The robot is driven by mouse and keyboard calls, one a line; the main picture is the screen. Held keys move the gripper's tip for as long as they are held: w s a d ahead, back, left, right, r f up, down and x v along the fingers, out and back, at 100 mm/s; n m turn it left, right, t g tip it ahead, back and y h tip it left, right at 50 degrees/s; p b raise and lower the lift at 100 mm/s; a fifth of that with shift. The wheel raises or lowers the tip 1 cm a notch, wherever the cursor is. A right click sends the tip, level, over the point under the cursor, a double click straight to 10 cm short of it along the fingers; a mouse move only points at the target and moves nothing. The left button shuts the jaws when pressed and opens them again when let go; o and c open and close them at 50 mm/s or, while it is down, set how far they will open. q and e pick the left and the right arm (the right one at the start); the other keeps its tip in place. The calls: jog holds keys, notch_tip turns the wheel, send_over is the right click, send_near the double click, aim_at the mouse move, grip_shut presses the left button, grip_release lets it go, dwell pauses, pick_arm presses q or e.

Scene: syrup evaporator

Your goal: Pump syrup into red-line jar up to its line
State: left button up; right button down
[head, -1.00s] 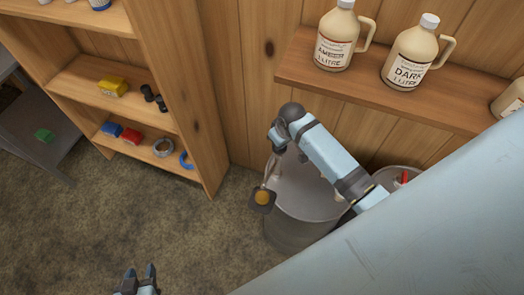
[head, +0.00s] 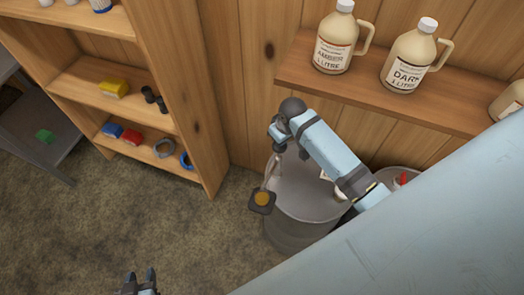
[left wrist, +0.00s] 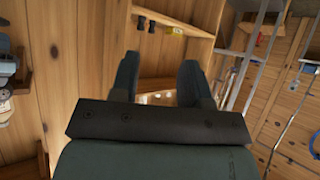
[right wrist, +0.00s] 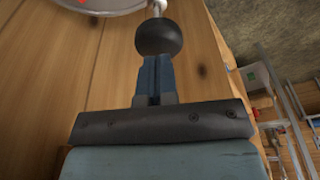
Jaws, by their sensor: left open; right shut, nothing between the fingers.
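A grey metal drum (head: 290,232) stands by the wood wall in the head view. A thin pale spout reaches out on its left, above a dark square piece with a round amber patch (head: 262,199). A black ball knob (right wrist: 159,37) on a thin pale stem shows in the right wrist view. My right gripper (right wrist: 155,62) is shut and empty, its tips at the knob; I cannot tell if they touch. My left gripper (head: 141,276) is open and empty over the floor, low in the head view. I cannot make out a red-line jar or its level.
A wall shelf (head: 400,95) above the drum carries an amber jug (head: 337,42), a dark-syrup jug (head: 414,60) and another jug at right. A wooden shelf unit (head: 215,165) at left holds tapes and small blocks. A red piece (head: 402,178) shows right of my arm.

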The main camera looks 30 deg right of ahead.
jog(key=shift+r, duration=3)
jog(key=s+a+f+t+y, duration=0.1)
jog(key=s+a+f+t, duration=0.3)
jog(key=s+a+f, duration=0.35)
jog(key=s+a+t+y, duration=0.1)
jog(key=s+a+t, duration=0.2)
jog(key=s, duration=0.7)
jog(key=shift+s+a+f+t, duration=0.25)
jog(key=shift+s+t, duration=0.1)
jog(key=shift+t, duration=0.45)
jog(key=shift+d+r, duration=0.1)
